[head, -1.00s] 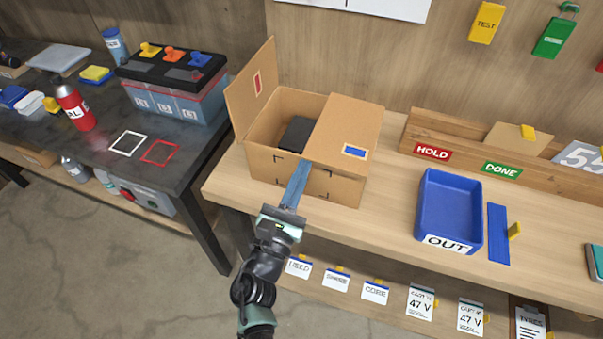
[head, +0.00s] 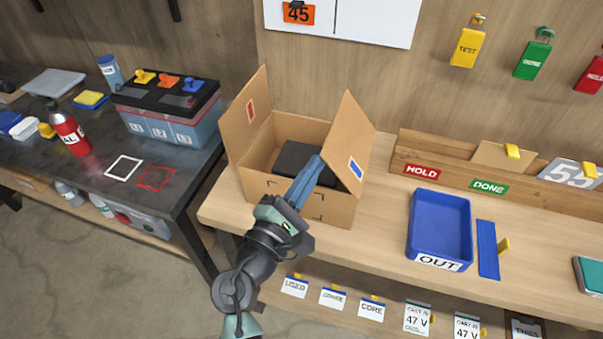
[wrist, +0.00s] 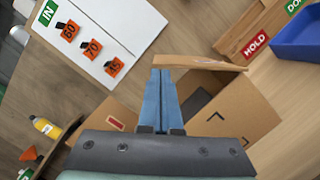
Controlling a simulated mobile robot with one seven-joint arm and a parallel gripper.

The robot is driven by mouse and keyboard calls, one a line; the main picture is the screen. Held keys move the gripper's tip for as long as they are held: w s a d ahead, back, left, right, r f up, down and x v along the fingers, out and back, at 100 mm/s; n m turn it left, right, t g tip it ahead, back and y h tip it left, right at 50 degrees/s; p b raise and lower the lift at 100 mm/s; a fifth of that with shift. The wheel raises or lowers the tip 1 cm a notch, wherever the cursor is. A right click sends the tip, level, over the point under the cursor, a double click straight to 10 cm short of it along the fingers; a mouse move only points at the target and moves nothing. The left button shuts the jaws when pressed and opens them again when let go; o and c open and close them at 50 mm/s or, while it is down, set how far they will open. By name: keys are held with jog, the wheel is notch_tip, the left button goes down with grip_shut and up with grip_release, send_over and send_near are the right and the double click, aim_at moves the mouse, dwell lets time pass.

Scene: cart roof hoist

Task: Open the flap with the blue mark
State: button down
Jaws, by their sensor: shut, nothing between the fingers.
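A cardboard box (head: 285,197) stands on the wooden bench. The flap with the red mark (head: 246,120) stands open on the left. A dark block (head: 298,160) lies inside the box. My gripper (head: 314,166) is shut and empty, its blue fingers over the box opening beside the raised flap. In the wrist view the fingertips (wrist: 160,72) are at the edge of the flap (wrist: 200,62); contact is unclear.
A blue OUT tray (head: 438,230) and a blue strip (head: 487,249) lie to the right on the bench. A wooden rack with HOLD and DONE labels (head: 455,178) runs behind them. A dark table with a battery (head: 170,110) stands left.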

jog(key=s+d+r+m+g+p, duration=0.2)
jog(key=d+r+m, duration=0.1)
jog(key=d+m, duration=0.4)
jog(key=shift+s+r+m, duration=0.15)
jog(key=shift+r+m, duration=0.2)
jog(key=shift+m, duration=0.25)
dwell(0.4)
